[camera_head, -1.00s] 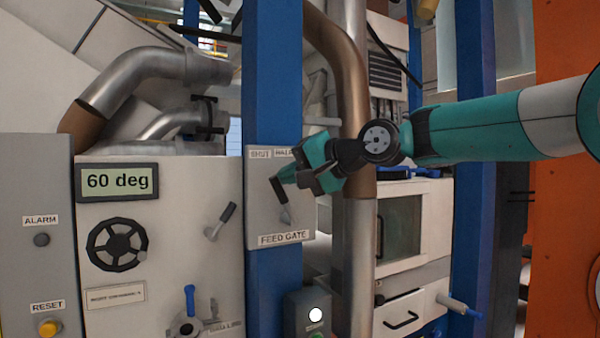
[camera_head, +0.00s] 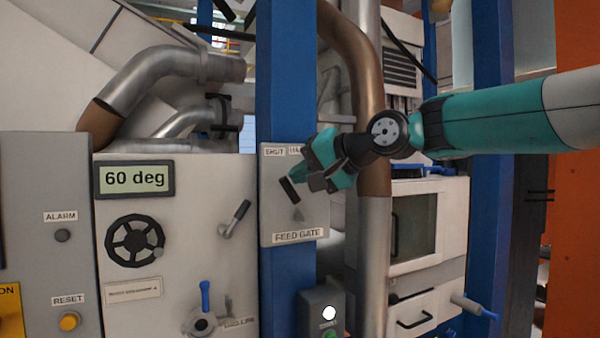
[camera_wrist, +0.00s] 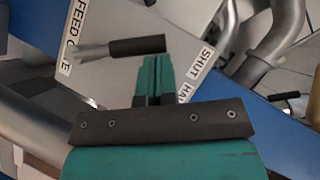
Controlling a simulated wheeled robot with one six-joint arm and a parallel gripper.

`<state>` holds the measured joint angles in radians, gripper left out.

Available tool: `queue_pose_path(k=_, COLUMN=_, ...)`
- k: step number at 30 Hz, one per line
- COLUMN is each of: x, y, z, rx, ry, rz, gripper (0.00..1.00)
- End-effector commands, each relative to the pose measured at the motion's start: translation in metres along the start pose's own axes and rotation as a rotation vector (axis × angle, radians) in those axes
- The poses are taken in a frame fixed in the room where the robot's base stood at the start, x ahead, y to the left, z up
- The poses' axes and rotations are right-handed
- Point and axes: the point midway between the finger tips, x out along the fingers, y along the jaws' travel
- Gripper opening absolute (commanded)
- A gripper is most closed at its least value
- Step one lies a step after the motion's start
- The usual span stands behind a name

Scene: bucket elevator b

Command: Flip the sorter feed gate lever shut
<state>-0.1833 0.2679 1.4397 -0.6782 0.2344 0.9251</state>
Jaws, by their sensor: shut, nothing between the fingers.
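The feed gate panel (camera_head: 268,228) is a light grey plate on a blue post, labelled FEED GATE below, with SHUT at its upper left. Its lever (camera_head: 290,190) has a black grip and leans up and left from its pivot, toward the SHUT label. In the wrist view the lever (camera_wrist: 137,46) lies nearly level, its grip end pointing toward the SHUT label (camera_wrist: 202,66). My gripper (camera_head: 297,173) is shut and empty at the grip's upper end. In the wrist view its teal fingertips (camera_wrist: 154,60) are just beside the grip; I cannot tell whether they touch.
A brown and silver pipe (camera_head: 372,160) stands right behind my wrist. Left is a cabinet with a 60 deg display (camera_head: 135,178), a black handwheel (camera_head: 135,241) and another small lever (camera_head: 235,218). A button box (camera_head: 322,310) sits below the panel.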

Motion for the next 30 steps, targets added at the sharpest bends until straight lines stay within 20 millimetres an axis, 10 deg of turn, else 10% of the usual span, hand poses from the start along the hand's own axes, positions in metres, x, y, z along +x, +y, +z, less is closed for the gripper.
queue_pose_path(k=18, x=-0.106, y=-0.001, z=-0.019, rx=-0.006, ry=-0.008, rz=-0.008, gripper=0.0)
queue_pose_path(k=30, x=-0.113, y=0.01, z=0.004, rx=-0.032, ry=-0.046, rz=0.031, gripper=0.0)
